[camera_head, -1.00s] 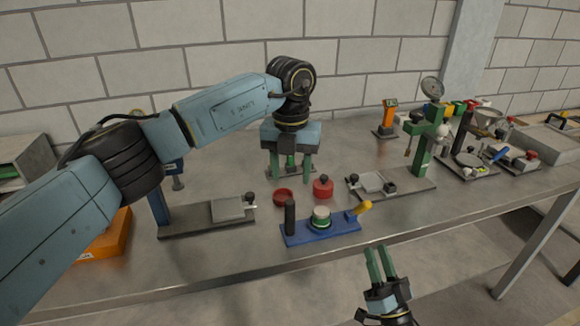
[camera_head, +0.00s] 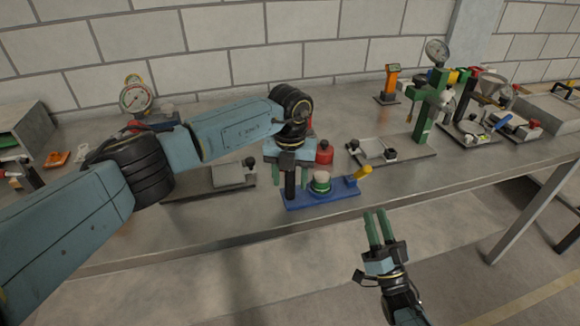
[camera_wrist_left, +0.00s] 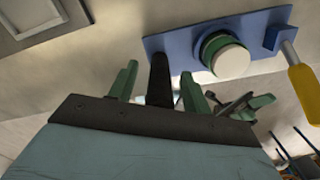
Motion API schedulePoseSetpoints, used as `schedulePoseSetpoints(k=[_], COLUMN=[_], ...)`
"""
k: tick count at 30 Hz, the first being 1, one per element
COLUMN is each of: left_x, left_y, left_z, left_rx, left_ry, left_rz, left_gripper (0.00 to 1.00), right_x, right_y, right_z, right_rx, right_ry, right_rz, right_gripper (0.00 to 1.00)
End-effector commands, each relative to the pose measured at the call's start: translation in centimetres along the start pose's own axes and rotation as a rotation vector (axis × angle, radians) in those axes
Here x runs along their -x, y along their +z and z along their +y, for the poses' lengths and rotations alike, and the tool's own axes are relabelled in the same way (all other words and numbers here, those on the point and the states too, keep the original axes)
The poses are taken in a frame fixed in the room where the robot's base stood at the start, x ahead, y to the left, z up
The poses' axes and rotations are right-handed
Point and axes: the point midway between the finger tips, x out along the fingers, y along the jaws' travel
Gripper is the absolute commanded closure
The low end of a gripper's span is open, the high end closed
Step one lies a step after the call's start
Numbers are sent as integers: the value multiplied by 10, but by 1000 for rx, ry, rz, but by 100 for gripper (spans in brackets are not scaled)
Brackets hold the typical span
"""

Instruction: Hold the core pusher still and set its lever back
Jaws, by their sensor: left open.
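The core pusher is a blue base plate (camera_head: 335,194) near the table's front edge. It has a black upright post (camera_head: 290,187) at its left end, a green-and-white round core (camera_head: 320,182) in the middle and a yellow-handled lever (camera_head: 362,173) at its right end. My left gripper (camera_head: 290,181) is open above the left end, its green fingers on either side of the black post. In the left wrist view the post (camera_wrist_left: 160,78) stands between the fingers, with gaps showing. My right gripper (camera_head: 376,228) is open and empty, in front of the table edge, below the lever.
A red container (camera_head: 324,152) stands just behind the core pusher. A grey plate fixture (camera_head: 385,152) lies to the right, beside a green gauge stand (camera_head: 430,108). Another flat fixture (camera_head: 215,187) is at left, partly behind my left arm. The table's front strip is clear.

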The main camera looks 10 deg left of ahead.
Motion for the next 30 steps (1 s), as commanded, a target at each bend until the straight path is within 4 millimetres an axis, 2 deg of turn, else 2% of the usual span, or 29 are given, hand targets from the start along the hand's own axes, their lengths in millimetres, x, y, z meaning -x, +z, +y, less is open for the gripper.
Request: schedulePoseSetpoints(k=[8,20,23,25,30], left_x=[-2,-1,-1,-1,-1], left_y=[0,0,0,0,0], left_z=[0,0,0,0,0], left_rx=[-1,0,0,0,0], left_ry=[0,0,0,0,0], left_rz=[-1,-1,-1,-1,-1], left_gripper=[51,100,100,100,100], right_x=[0,0,0,0,-6], right_y=[0,0,0,0,1], right_z=[0,0,0,0,0], right_rx=[0,0,0,0,18], right_ry=[0,0,0,0,12], right_rz=[0,0,0,-1,-30], right_gripper=[64,64,64,59,59])
